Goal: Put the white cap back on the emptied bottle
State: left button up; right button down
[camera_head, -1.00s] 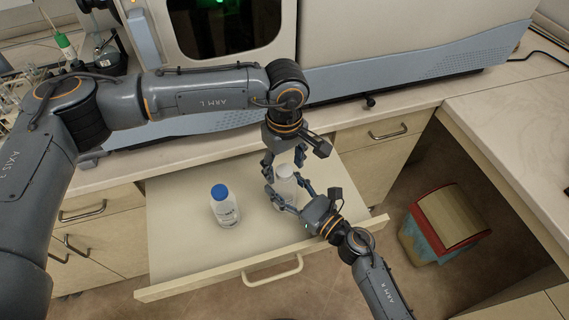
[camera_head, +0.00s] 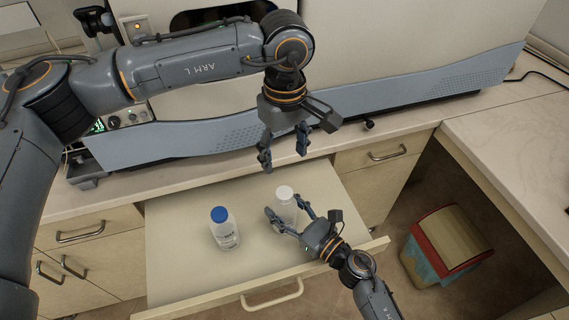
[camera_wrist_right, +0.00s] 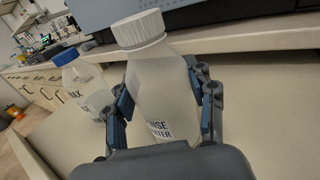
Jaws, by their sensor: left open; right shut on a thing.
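The white cap (camera_head: 284,192) sits on top of the translucent bottle (camera_head: 287,210), which stands upright at the drawer. In the right wrist view the cap (camera_wrist_right: 139,28) covers the neck of the bottle (camera_wrist_right: 160,80), and a partly hidden label shows on its front. It looks level with the neck; how tightly it is screwed I cannot tell. My right gripper (camera_head: 287,220) is shut around the bottle's body, with one finger on each side. My left gripper (camera_head: 283,158) is open and empty above and behind the cap, clear of it, fingers pointing down.
A blue-capped bottle (camera_head: 225,230) stands to the left on the open drawer (camera_head: 180,265); it also shows in the right wrist view (camera_wrist_right: 85,85). The spectrometer (camera_head: 400,100) stands on the counter behind. A red-rimmed bin (camera_head: 445,245) is on the floor at right.

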dwell(0.3)
jog(key=shift+c, duration=2)
grip_release()
jog(key=shift+s+d, duration=0.1)
jog(key=v, duration=1.1)
jog(key=shift+s+d, duration=0.25)
